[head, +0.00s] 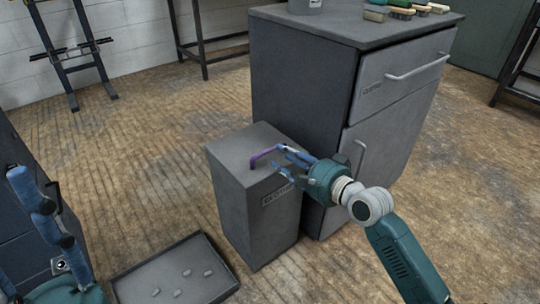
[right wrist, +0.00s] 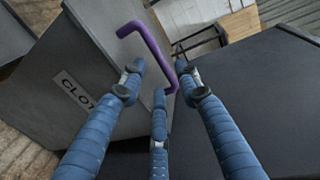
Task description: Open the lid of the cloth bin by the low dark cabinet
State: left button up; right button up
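The cloth bin (head: 238,205) is a tall grey box with a flat closed lid (head: 240,150), standing against the left side of the low dark cabinet (head: 295,95). A purple handle (head: 262,154) rises from the lid; it also shows in the right wrist view (right wrist: 150,42). My right gripper (head: 286,160) is at the handle, its blue fingers spread. In the right wrist view the handle's near end lies between the fingertips (right wrist: 160,82), with no clear grip on it. My left gripper (head: 30,225) is partly cut off at lower left, fingers apart and empty.
A shallow dark tray (head: 130,288) with several small grey pieces lies on the floor left of the bin. Brushes (head: 400,13) and a grey container (head: 304,5) stand on the cabinet. The wooden floor (head: 130,160) behind the tray is clear.

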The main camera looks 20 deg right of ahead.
aim_at(271, 151)
jog(key=b+x, duration=0.2)
jog(key=x, duration=0.4)
jog(key=shift+w+f, duration=0.1)
jog(key=shift+w, duration=0.15)
jog(key=shift+c, duration=0.2)
grip_shut()
